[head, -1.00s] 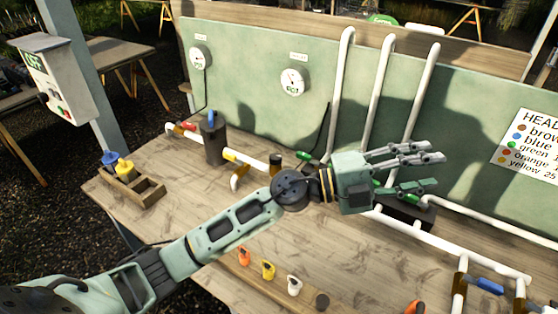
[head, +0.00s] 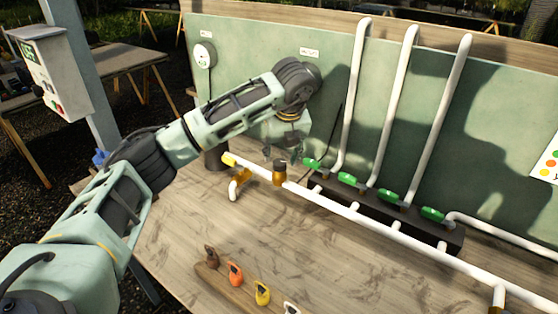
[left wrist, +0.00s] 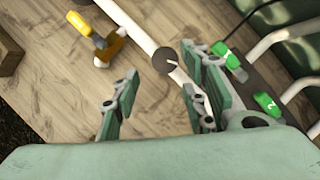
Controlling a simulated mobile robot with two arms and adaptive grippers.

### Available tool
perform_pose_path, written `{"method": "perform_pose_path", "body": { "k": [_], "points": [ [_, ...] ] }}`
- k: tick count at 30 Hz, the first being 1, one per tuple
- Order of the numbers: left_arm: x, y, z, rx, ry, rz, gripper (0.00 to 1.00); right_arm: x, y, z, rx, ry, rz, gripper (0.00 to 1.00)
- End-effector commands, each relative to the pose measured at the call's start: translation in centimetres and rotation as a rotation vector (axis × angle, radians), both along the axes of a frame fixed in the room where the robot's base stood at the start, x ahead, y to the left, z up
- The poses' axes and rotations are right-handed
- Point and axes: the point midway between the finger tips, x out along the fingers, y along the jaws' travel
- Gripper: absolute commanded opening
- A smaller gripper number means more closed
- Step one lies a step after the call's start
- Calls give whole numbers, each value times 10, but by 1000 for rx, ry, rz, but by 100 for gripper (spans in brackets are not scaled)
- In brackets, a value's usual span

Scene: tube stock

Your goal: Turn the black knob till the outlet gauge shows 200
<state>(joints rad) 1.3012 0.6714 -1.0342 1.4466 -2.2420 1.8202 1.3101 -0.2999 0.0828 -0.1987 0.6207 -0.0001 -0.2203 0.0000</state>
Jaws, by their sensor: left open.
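The black knob (head: 280,163) is a dark round cap on a brass-coloured body on the white pipe. It also shows in the left wrist view (left wrist: 164,60). My left gripper (head: 284,146) points down just above and behind the knob in the head view. In the left wrist view its fingers are spread open (left wrist: 160,97), with the knob seen between and beyond them, apparently untouched. My right gripper is not in view.
The other gauge (head: 204,55) hangs at the panel's left. Several green-handled valves (head: 347,179) stand right of the knob, with white risers behind. A yellow-handled part (left wrist: 79,23) is left of the knob. Coloured tags (head: 235,272) lie at the front; the middle table is clear.

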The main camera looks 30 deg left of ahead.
Motion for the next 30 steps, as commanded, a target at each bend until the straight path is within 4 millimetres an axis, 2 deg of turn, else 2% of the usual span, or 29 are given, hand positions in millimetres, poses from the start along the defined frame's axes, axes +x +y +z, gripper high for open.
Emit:
{"method": "perform_pose_path", "body": {
  "k": [3, 9, 20, 30],
  "points": [
    [5, 6, -18, 0, 4, 1, 40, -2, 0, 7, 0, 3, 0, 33],
    [12, 11, -41, -1, 2, -2, 40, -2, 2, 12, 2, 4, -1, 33],
    [15, 13, -49, -2, 0, -4, 40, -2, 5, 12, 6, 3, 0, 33],
    [14, 13, -48, -1, 1, -2, 12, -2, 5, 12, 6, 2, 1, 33]
  ]
}}
